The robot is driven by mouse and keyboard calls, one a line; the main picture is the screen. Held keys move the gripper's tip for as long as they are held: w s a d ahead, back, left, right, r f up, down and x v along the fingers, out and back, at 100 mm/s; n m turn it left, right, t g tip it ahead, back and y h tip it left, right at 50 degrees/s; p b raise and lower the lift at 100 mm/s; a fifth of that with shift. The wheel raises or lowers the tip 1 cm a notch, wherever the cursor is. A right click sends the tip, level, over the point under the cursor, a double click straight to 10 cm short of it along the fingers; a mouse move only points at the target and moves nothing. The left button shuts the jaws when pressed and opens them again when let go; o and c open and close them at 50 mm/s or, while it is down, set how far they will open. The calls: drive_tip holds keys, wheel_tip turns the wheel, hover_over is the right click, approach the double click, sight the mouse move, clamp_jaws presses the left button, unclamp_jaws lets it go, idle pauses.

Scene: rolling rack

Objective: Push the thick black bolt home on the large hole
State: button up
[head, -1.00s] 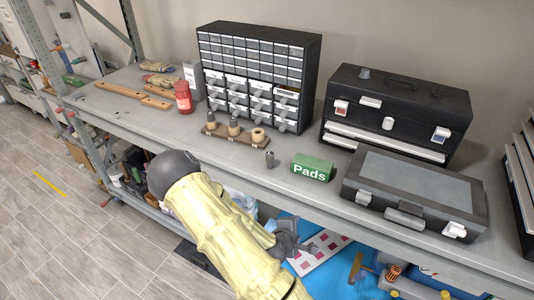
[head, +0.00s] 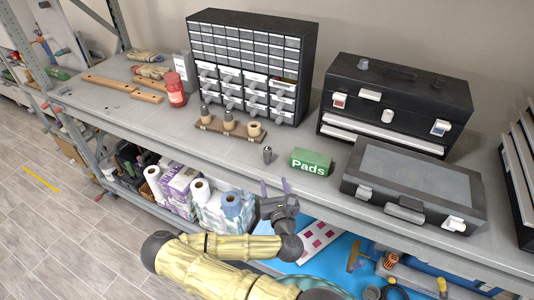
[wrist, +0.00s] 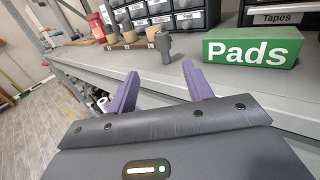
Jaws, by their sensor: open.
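A dark grey bolt (head: 267,155) stands upright on the grey shelf, left of the green Pads box. In the wrist view the bolt (wrist: 163,47) is ahead, with a wider head and narrower shank. A brown wooden board (head: 240,136) behind it carries three tan collars. The left and middle collars have grey pieces standing in them. The right collar (head: 254,129) shows no piece in it; in the wrist view it is partly behind the bolt. My gripper (head: 274,186) is open and empty at the shelf's front edge, its purple fingers (wrist: 160,68) pointing toward the bolt, apart from it.
The green Pads box (head: 310,161) stands right of the bolt. A flat black case (head: 408,205), black toolbox (head: 395,100) and drawer cabinet (head: 250,60) stand around. A red bottle (head: 175,90) is at left. The shelf edge lies under my gripper; paper rolls sit below.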

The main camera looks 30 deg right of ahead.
sight(267, 156)
drive_tip(key=b+x, duration=0.2)
drive_tip(key=b, duration=0.1)
drive_tip(key=shift+w+f, duration=0.3)
drive_tip(key=shift+w, duration=0.1)
drive_tip(key=b+x, duration=0.2)
drive_tip(key=b, duration=0.4)
drive_tip(key=shift+d, duration=0.1)
drive_tip(key=shift+b, duration=0.4)
drive_tip(key=shift+b+x, duration=1.2)
drive_tip(key=shift+r+p+x, duration=0.1)
drive_tip(key=shift+p+x, duration=0.3)
drive_tip(key=shift+x, duration=0.85)
drive_tip(key=shift+r+p+x, duration=0.15)
drive_tip(key=shift+p+x, duration=0.2)
drive_tip(key=shift+x, duration=0.9)
drive_tip(key=shift+d, duration=0.1)
